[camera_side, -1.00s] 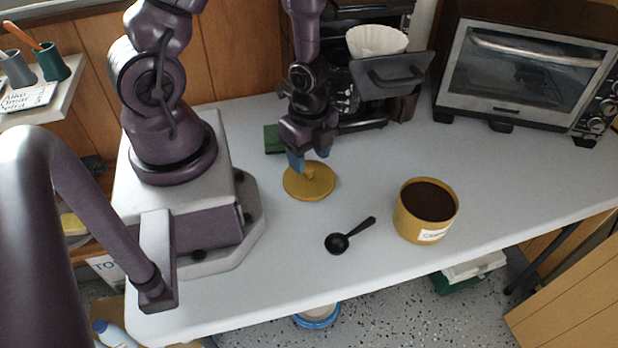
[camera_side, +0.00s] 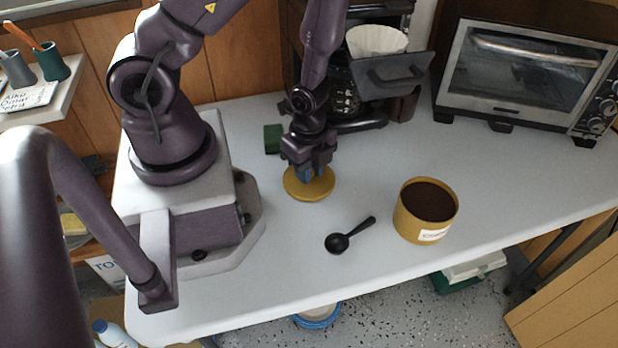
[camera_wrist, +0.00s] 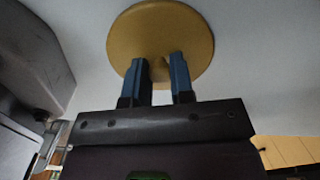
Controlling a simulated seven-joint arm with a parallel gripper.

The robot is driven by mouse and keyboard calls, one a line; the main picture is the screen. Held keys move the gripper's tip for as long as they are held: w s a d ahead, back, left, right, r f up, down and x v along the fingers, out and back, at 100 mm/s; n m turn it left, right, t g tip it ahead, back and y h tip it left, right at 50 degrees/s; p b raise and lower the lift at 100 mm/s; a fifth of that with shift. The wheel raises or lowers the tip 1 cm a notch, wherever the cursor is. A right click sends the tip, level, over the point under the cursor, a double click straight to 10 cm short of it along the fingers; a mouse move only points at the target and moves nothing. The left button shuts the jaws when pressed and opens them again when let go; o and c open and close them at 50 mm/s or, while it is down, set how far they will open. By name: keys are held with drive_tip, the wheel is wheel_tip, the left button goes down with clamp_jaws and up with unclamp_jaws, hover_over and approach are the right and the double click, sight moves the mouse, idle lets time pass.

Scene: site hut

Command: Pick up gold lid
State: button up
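The gold lid (camera_side: 309,188) is a round, flat disc lying on the white table, below my gripper (camera_side: 310,174). In the wrist view the lid (camera_wrist: 160,25) fills the top centre. In the side view the knob is hidden behind the fingers. The lid appears to rest flat on the table.
A black scoop (camera_side: 349,235) lies in front of the lid. An open yellow canister (camera_side: 424,228) of dark grounds stands to the right. A green block (camera_side: 273,139) sits behind the lid. A coffee maker (camera_side: 345,95) and toaster oven (camera_side: 530,75) stand at the back.

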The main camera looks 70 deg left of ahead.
clamp_jaws()
